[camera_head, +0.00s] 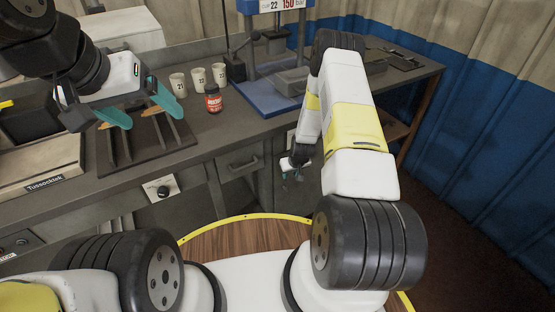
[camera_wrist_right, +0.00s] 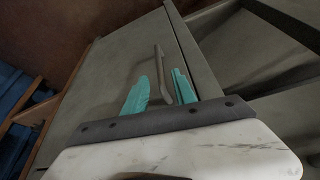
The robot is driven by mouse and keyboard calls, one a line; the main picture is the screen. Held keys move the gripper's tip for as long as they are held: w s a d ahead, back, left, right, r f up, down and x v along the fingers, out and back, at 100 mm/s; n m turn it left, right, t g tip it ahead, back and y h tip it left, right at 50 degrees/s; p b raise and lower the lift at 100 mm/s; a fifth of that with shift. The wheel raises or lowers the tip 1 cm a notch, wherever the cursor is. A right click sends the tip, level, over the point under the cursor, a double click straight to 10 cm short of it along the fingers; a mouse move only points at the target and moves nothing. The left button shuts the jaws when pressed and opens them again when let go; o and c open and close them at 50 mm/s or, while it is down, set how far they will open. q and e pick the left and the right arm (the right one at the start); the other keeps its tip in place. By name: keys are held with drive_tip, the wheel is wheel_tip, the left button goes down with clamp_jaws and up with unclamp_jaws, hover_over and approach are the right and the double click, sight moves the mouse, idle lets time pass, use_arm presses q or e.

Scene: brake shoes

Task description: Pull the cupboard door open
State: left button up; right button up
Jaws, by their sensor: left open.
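The cupboard door (camera_wrist_right: 115,75) is a flat grey panel in the right wrist view. It looks shut against the frame along its right edge. Its slim bar handle (camera_wrist_right: 159,65) lies in line with my right gripper (camera_wrist_right: 161,90). The teal fingers are apart, one on each side of the handle's near end; whether they touch it I cannot tell. In the head view my right gripper (camera_head: 291,167) is small and dark, low by the bench front, and the door is mostly hidden behind my right arm. My left gripper (camera_head: 140,110) is open and empty above the bench top.
A dark rack (camera_head: 120,158) stands beneath my left gripper. Several white cups (camera_head: 198,80) and a red jar (camera_head: 213,98) stand on the bench. A blue-based press (camera_head: 262,97) stands behind. A drawer handle (camera_head: 243,166) is left of my right gripper.

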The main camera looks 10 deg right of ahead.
sight(288, 179)
drive_tip(key=x, duration=0.6)
drive_tip(key=shift+w+f, duration=0.15)
drive_tip(key=shift+f, duration=0.25)
clamp_jaws()
idle(1.0)
